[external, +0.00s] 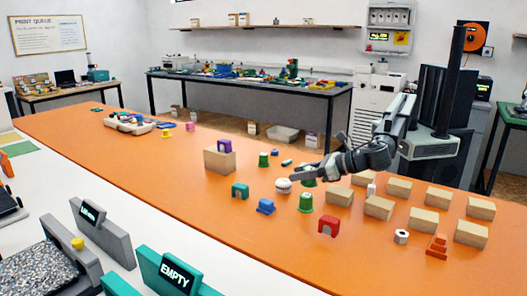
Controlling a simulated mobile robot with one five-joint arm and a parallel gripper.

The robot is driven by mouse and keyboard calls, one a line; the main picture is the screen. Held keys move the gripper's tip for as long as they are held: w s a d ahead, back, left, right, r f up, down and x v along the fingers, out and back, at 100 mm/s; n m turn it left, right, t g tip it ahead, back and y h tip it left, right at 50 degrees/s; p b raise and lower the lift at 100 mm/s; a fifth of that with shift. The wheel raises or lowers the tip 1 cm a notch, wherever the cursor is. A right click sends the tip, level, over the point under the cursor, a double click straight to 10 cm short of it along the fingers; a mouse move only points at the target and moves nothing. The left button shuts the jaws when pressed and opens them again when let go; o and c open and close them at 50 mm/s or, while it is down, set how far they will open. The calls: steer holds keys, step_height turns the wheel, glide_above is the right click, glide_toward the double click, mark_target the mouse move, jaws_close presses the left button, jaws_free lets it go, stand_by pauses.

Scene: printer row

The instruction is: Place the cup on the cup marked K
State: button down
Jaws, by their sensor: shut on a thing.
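My gripper (298,176) reaches left over the orange table and is shut on a green cup (309,183), which is mostly hidden by the fingers. Another green cup (306,203) with a pale mark on its side stands upside down just below it in the picture. A third green cup (263,159) stands farther back to the left, also with a pale mark. The letters on the cups are too small to read, so I cannot tell which is marked K.
A white ribbed round piece (283,185) lies close by the fingertips. Several tan blocks (379,207) fill the right side.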

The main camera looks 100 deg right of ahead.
mark_target(306, 182)
steer(key=f+b, duration=0.4)
steer(key=shift+w+a, duration=0.25)
steer(key=shift+w, duration=0.1)
steer(key=shift+r, duration=0.25)
steer(key=shift+f, duration=0.25)
steer(key=c, duration=0.9)
jaws_free()
steer(key=shift+r, duration=0.15)
steer(key=shift+s+a+r+p, duration=0.2)
steer(key=shift+r+p, duration=0.1)
steer(key=shift+p, duration=0.15)
steer(key=p+v, duration=0.4)
steer(key=v, duration=0.7)
steer(key=shift+s, duration=0.2)
